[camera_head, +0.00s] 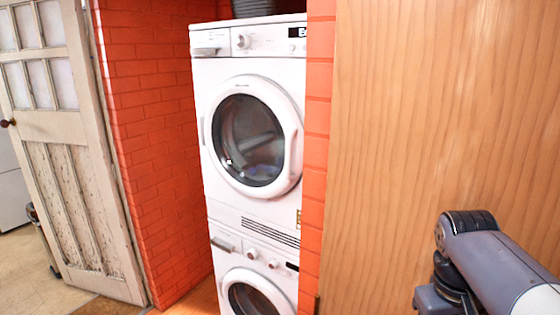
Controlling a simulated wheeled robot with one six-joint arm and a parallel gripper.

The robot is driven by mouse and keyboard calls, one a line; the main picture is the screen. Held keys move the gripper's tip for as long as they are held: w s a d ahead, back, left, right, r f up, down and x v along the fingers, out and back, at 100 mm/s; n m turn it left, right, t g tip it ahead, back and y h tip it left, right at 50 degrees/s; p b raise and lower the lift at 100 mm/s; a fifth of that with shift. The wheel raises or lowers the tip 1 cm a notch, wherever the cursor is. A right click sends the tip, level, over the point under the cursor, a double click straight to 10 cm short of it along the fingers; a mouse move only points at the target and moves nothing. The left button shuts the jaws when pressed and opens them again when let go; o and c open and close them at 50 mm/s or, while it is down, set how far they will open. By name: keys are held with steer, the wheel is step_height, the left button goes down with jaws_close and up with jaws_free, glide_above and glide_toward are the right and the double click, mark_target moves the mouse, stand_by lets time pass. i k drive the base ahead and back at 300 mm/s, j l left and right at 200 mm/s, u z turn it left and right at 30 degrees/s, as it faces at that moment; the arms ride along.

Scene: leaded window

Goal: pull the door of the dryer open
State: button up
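Two white front-loading machines stand stacked in a brick alcove in the head view. The upper machine (222,66) has a round white door (289,125) with a dark glass window, and the door looks shut. The lower machine (227,257) has a similar round door (230,286), cut off by the bottom edge. No label tells me which one is the dryer. Part of my arm shows at the lower right, in front of the wood panel and apart from the machines. My gripper is outside the view.
A red brick wall (153,130) stands left of the machines, and a narrow brick edge (317,150) and wide wooden panel (430,110) stand right. A worn white door (75,130) with panes is at far left. A dark basket (258,8) sits on top.

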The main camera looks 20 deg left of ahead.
mark_target(264, 92)
steer(key=l+u, duration=0.2)
steer(key=u, duration=0.2)
steer(key=l+u, duration=0.2)
steer(key=u, duration=0.15)
steer(key=l+u, duration=0.2)
steer(key=u, duration=0.2)
steer(key=l+u, duration=0.25)
steer(key=u, duration=0.15)
